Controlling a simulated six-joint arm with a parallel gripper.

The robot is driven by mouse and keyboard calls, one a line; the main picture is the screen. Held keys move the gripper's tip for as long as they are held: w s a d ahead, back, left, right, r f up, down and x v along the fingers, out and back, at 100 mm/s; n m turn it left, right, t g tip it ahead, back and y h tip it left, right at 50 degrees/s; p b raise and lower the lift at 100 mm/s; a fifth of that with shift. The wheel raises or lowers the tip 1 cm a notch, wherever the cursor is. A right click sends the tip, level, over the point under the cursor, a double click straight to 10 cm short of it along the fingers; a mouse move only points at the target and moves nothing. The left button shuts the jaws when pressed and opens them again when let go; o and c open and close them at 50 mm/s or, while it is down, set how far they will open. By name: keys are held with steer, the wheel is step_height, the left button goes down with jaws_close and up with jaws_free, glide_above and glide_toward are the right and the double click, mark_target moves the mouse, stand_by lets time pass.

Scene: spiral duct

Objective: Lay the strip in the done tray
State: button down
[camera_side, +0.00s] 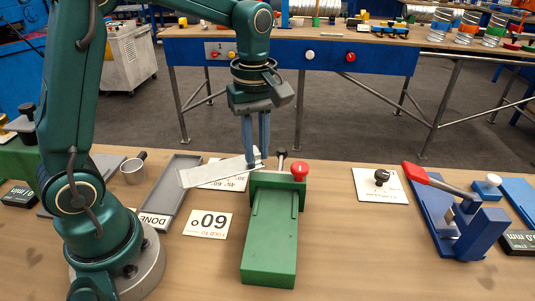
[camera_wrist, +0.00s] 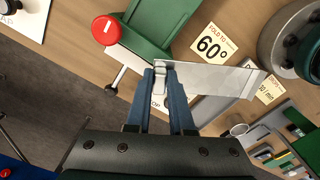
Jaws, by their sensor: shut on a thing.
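My gripper (camera_side: 257,163) points down beside the green folding fixture (camera_side: 270,235) with the red knob. It is shut on one end of a flat, pale metal strip (camera_side: 212,174). The strip sticks out to the left above the table, toward the done tray (camera_side: 178,188), a grey shallow tray with a DONE label. The visible floor of the tray is bare. In the wrist view the strip (camera_wrist: 210,79) reaches right from my fingertips (camera_wrist: 164,76), and its far end shows a crease or short lip. The strip partly hides a card under it.
A 60° card (camera_side: 207,222) lies between tray and fixture. The red knob (camera_side: 299,170) and a short lever (camera_side: 281,160) rise close to my gripper. A blue clamp with a red handle (camera_side: 455,205) stands right.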

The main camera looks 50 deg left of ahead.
steer(key=a+n, duration=0.2)
steer(key=a, duration=0.2)
steer(key=s+a+f+n, duration=0.1)
steer(key=a+n, duration=0.2)
steer(key=a, duration=0.1)
steer(key=a+n, duration=0.3)
steer(key=a, duration=0.1)
steer(key=shift+s+a+f, duration=0.15)
steer(key=shift+a, duration=0.2)
steer(key=s+a+f+n, duration=0.1)
steer(key=s+a+n, duration=0.35)
steer(key=a, duration=0.35)
steer(key=shift+m, duration=0.25)
steer(key=shift+s+f, duration=0.15)
steer(key=shift+f, duration=1.75)
steer(key=shift+s+f, duration=0.1)
steer(key=shift+f, duration=1.75)
steer(key=shift+c, duration=0.8)
jaws_free()
step_height(320, 180, up, 7)
